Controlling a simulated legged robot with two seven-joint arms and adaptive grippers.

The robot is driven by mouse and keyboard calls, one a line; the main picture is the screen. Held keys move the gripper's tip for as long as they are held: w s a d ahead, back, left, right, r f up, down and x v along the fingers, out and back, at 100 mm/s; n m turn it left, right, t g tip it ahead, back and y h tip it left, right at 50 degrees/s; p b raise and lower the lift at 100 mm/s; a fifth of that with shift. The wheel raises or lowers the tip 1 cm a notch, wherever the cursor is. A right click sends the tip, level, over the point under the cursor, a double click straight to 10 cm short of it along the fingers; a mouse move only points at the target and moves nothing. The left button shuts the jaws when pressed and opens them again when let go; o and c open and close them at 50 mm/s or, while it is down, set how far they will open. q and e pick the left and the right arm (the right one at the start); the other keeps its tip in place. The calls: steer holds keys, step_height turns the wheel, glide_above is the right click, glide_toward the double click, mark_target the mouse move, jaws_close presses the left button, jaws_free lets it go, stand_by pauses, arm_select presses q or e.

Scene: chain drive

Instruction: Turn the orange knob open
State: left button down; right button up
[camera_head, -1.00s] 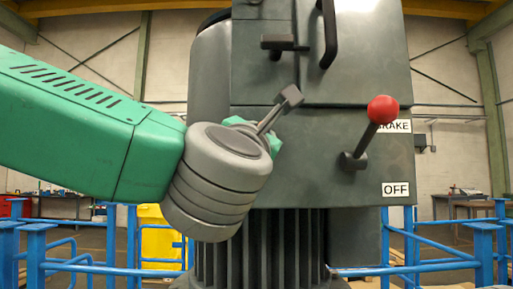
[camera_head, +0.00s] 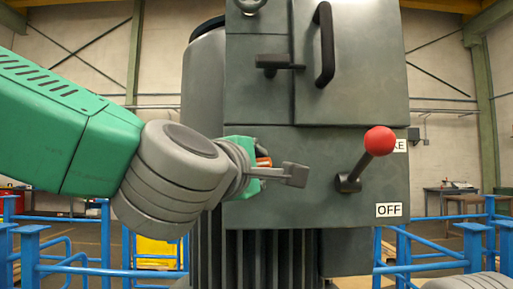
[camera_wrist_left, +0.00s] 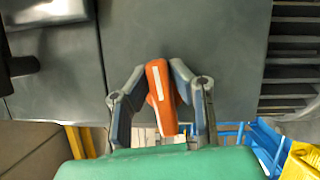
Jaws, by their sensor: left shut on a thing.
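The orange knob (camera_wrist_left: 161,100) sits on the dark grey cabinet (camera_head: 240,212), with a white stripe along its face. In the wrist view it stands nearly upright in the picture, slightly tilted, between the two fingers of my left gripper (camera_wrist_left: 160,70). The fingers are shut on it from both sides. In the head view only a small part of the knob (camera_head: 263,161) shows; my left wrist and gripper (camera_head: 260,168) hide the rest. My right gripper is in neither view.
A red-balled lever (camera_head: 380,140) sticks out of the cabinet to the right, above an OFF label (camera_head: 389,210). A black handle (camera_head: 325,45) and a black latch (camera_head: 275,62) are higher up. Blue railings (camera_head: 80,268) stand around the machine.

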arm_select(q)
steer(key=shift+a+m+g+p, duration=0.1)
steer(key=shift+m+g+p, duration=0.2)
steer(key=shift+m+p, duration=0.5)
steer(key=shift+f, duration=0.1)
steer(key=c, duration=1.5)
jaws_free()
steer(key=shift+w, duration=0.1)
steer(key=shift+w+d+f, duration=0.15)
steer(key=shift+d, duration=0.05)
steer(key=shift+d, duration=0.1)
